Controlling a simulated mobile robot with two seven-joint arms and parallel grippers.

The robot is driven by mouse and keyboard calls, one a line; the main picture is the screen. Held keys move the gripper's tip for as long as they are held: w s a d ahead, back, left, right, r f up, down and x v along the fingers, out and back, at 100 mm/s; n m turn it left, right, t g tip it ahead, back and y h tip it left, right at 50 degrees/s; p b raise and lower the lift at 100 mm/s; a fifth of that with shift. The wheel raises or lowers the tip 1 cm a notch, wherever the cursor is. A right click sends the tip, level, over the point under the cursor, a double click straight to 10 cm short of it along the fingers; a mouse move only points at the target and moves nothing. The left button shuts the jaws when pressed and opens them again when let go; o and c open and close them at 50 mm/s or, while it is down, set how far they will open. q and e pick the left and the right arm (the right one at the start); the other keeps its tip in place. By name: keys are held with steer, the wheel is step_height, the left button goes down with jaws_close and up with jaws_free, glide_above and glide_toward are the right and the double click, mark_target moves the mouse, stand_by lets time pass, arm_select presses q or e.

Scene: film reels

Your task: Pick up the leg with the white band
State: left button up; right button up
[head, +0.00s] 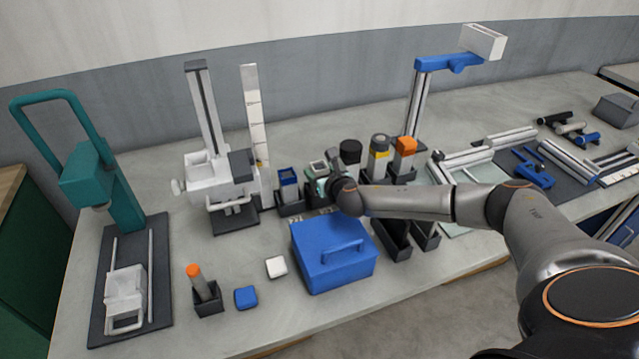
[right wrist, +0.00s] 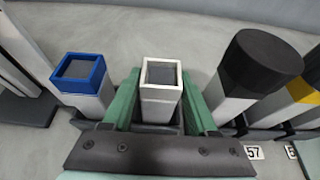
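The leg with the white band (right wrist: 161,80) stands upright in a dark holder in the right wrist view, a square pale post with a white rim around a dark top. In the head view its top (head: 318,167) is partly covered by my right gripper. My right gripper (right wrist: 161,95) has its two green fingers on either side of this leg, with narrow gaps showing, so it looks open around it. In the head view the right gripper (head: 323,173) is among the row of legs. My left gripper is not in view.
A leg with a blue band (right wrist: 79,70) stands close on the left. A black-capped leg (right wrist: 252,75) and a yellow-banded one (right wrist: 303,90) stand on the right. A blue box (head: 330,262) with a handle lies in front of the row. Bare table (head: 240,268) shows at front left.

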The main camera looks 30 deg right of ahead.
jaws_close()
stand_by(0.5)
